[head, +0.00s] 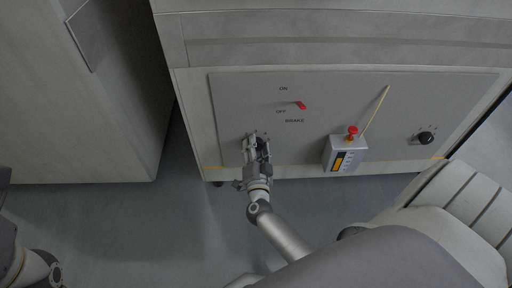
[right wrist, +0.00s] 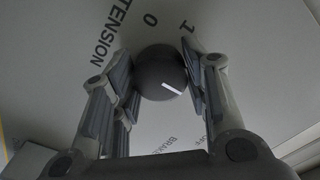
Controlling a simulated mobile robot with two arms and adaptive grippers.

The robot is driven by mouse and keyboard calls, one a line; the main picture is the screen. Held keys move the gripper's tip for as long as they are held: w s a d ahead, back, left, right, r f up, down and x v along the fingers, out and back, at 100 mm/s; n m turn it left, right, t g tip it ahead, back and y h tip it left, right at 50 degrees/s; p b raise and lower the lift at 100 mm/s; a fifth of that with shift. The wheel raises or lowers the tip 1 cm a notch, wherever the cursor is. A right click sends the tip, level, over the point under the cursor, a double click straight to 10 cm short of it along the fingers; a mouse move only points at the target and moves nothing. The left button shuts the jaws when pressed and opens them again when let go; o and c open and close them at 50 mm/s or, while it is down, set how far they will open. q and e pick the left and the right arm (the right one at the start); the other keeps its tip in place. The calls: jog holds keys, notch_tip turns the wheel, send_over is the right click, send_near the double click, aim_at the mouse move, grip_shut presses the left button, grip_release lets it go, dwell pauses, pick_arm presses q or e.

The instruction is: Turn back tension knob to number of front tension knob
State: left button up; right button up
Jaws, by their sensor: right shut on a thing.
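My right gripper (head: 257,138) is at the left part of the machine's grey panel, below the red brake lever. In the right wrist view its two fingers (right wrist: 158,85) are shut on a round dark tension knob (right wrist: 155,68), one on each side. A white pointer line shows on the knob's face. "TENSION", "0" and "1" are printed around it; other numbers are hidden. Another black tension knob (head: 427,138) is at the panel's right end; its setting is too small to read. My left gripper is out of view.
A grey box (head: 345,154) with a red button (head: 352,131) and a thin yellow rod (head: 375,108) stand between the knobs. A pale cabinet (head: 85,110) is at left. Grey floor (head: 150,230) is open below.

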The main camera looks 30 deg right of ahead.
jog(key=shift+f, duration=0.1)
jog(key=o, duration=1)
jog(key=shift+s+a, duration=0.1)
jog(key=shift+s, duration=0.05)
jog(key=v, duration=1.2)
